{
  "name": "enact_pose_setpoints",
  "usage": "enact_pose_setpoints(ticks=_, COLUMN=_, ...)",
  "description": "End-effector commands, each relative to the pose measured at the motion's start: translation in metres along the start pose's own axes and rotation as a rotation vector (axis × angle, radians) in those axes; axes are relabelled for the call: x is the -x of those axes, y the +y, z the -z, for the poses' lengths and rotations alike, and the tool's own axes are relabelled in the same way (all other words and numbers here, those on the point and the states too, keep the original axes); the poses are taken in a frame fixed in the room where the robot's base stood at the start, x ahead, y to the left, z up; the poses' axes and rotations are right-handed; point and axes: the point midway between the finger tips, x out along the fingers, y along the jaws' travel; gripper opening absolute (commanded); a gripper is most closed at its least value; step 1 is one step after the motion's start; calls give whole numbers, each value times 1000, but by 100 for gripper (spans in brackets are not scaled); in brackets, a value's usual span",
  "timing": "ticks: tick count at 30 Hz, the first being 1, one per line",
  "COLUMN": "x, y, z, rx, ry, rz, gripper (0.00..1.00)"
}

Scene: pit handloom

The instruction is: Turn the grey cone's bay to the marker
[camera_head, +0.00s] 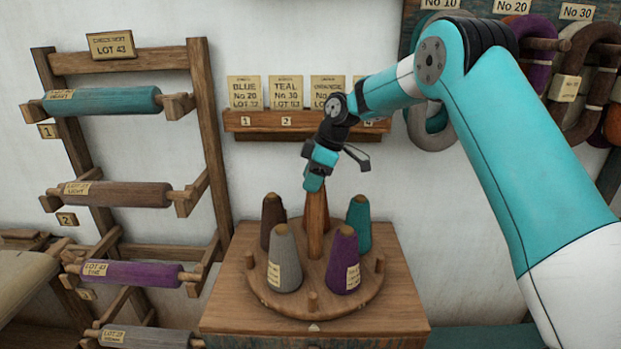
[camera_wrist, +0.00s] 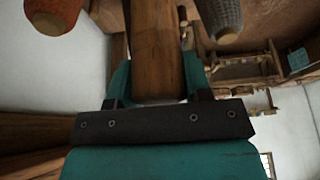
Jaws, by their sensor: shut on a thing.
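The grey cone (camera_head: 285,258) stands upright at the front left of a round wooden turntable (camera_head: 330,305), with a paper label on it. A small pale marker (camera_head: 314,328) sits at the front edge of the wooden stand, below a rim peg (camera_head: 313,301) between the grey and purple cones. So the grey cone is left of the marker. My gripper (camera_head: 316,184) is shut on the upright central wooden post (camera_head: 317,228), near its top. In the wrist view, the jaws (camera_wrist: 156,80) close around the post (camera_wrist: 155,45).
A purple cone (camera_head: 343,262) stands front right, a teal cone (camera_head: 358,224) back right and a brown cone (camera_head: 272,222) back left. A wall shelf (camera_head: 250,122) with labels is behind my gripper. A rack of yarn rollers (camera_head: 208,130) stands left.

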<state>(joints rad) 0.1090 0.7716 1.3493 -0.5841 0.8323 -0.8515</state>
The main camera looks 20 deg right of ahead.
Motion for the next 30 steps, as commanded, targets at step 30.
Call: enact_pose_setpoints(ticks=30, x=4, y=-2, z=0, rx=460, ry=0, rz=184, gripper=3)
